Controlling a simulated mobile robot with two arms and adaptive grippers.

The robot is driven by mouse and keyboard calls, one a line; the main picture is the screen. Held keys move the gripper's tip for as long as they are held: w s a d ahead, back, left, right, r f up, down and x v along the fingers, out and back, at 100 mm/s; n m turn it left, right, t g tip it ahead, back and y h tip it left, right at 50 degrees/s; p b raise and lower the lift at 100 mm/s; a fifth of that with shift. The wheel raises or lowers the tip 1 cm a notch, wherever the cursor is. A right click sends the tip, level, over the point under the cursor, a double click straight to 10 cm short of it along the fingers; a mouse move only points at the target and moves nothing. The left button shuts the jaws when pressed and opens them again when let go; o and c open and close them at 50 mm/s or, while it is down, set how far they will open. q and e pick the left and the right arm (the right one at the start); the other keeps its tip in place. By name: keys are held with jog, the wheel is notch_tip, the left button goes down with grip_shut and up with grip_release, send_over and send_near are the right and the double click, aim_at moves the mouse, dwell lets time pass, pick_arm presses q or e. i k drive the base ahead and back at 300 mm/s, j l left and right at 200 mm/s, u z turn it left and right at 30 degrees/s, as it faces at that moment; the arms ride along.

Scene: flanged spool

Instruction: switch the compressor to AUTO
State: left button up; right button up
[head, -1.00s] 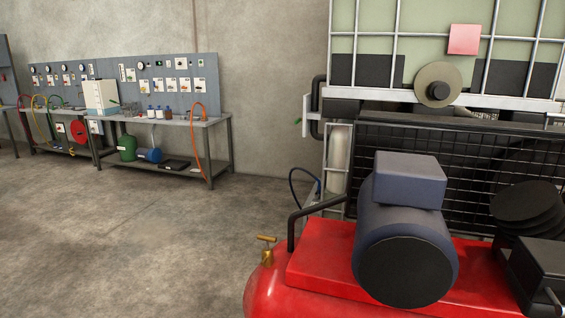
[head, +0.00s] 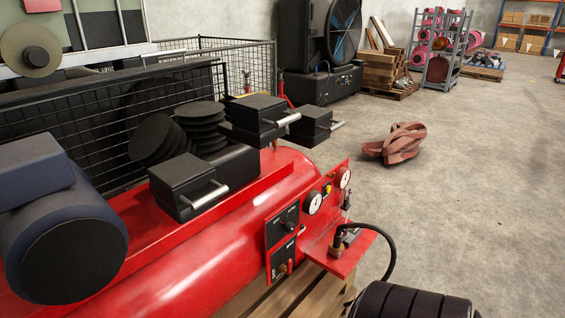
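The red compressor (head: 225,238) lies across the lower left of the head view. A black switch plate (head: 283,223) with a small dark knob and faint white lettering is on its side. The lettering and the knob's position are too small to read. A second dark plate (head: 282,266) with a small lever or valve sits just below it. Two round white gauges are to the right, the nearer one (head: 312,202) and the farther one (head: 343,178). Neither gripper is in view.
A black hose (head: 388,250) loops from a red bracket (head: 345,252). A black ribbed object (head: 412,302) stands at the bottom edge. Wooden slats (head: 285,299) lie under the compressor. Reddish-brown straps or hose (head: 398,145) lie on the floor. Concrete floor (head: 480,200) to the right is clear.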

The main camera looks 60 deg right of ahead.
aim_at(288, 227)
jog(key=z, duration=1.55)
